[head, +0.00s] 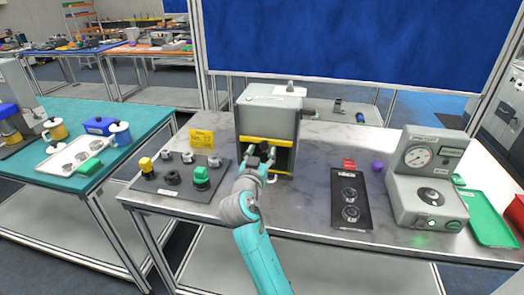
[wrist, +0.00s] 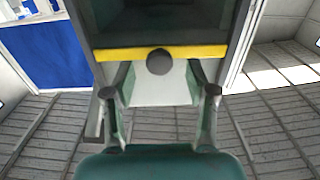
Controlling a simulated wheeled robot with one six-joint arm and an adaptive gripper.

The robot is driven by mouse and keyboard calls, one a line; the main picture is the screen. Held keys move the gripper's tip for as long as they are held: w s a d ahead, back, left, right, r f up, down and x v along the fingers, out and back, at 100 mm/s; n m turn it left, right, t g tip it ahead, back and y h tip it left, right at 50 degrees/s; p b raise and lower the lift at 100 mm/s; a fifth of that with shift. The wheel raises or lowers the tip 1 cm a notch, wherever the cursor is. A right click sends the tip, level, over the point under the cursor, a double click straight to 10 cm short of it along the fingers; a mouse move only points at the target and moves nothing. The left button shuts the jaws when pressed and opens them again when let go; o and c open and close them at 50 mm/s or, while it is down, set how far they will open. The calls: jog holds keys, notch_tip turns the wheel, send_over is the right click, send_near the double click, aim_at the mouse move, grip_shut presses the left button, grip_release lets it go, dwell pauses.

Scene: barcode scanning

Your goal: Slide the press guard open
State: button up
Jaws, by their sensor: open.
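The press (head: 268,115) is a grey box standing on the marbled table, with its front facing me. Its guard has a yellow bar (head: 266,141) across the front. In the wrist view the yellow bar (wrist: 200,51) runs level across the picture, with a dark round knob (wrist: 160,61) at its middle. My gripper (head: 258,166) is in front of the press, just below the bar. In the wrist view my gripper (wrist: 160,78) is open, with one finger on each side of the knob. I cannot tell whether the fingers touch it.
Left of the press lies a dark tray (head: 178,181) with several knobs, and a yellow sign (head: 201,139) behind it. To the right are a black panel (head: 350,200), a gauge device (head: 427,180) and a green tray (head: 490,220). Bare tabletop lies right of the press.

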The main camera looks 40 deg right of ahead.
jog(key=shift+x, duration=0.85)
grip_shut()
notch_tip(320, 180, up, 10)
grip_release()
